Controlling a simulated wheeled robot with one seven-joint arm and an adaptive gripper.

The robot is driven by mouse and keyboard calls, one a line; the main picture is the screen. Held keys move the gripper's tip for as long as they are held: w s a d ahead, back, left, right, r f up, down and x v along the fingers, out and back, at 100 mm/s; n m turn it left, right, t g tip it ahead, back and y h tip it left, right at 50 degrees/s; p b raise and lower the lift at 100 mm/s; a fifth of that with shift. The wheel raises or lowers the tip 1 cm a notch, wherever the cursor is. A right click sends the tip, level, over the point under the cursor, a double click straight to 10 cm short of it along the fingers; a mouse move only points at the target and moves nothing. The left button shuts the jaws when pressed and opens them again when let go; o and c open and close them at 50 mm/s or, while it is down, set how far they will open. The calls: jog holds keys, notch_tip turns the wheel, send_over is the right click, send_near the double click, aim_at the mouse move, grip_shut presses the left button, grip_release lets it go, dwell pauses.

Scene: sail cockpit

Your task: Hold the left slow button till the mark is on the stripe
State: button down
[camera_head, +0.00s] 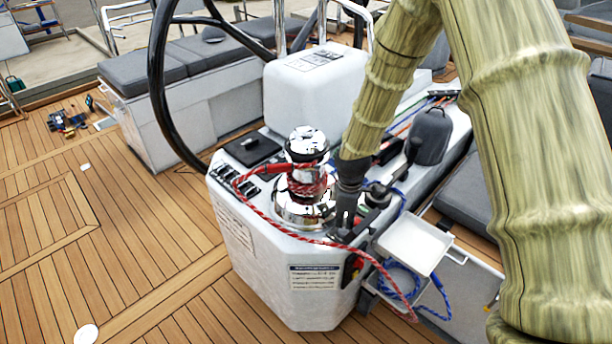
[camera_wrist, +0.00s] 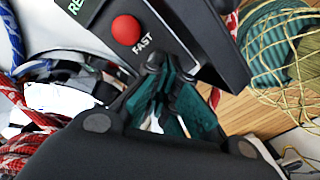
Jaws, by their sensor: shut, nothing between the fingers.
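A black control box (camera_wrist: 165,35) in the wrist view carries a red button (camera_wrist: 126,30) labelled FAST and part of a green label. No slow button can be made out. My gripper (camera_wrist: 170,82) is shut and empty, its teal-padded fingers at the edge of the box just below the word FAST; I cannot tell whether they touch it. In the head view my gripper (camera_head: 345,228) points down just right of the chrome winch (camera_head: 305,148). Red rope (camera_head: 308,187) is wound around the winch. No mark or stripe can be made out.
The white console (camera_head: 240,235) bears the winch and several black switches (camera_head: 232,183). A white tray (camera_head: 412,243) is at its right, with blue rope (camera_head: 432,312) beside it. A black steering wheel (camera_head: 158,80) rises behind.

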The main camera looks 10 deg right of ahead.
jog(key=shift+f+b, duration=0.4)
jog(key=shift+f, duration=0.85)
dwell(1.5)
dwell(0.4)
notch_tip(320, 180, up, 9)
jog(key=p, duration=0.7)
dwell(0.4)
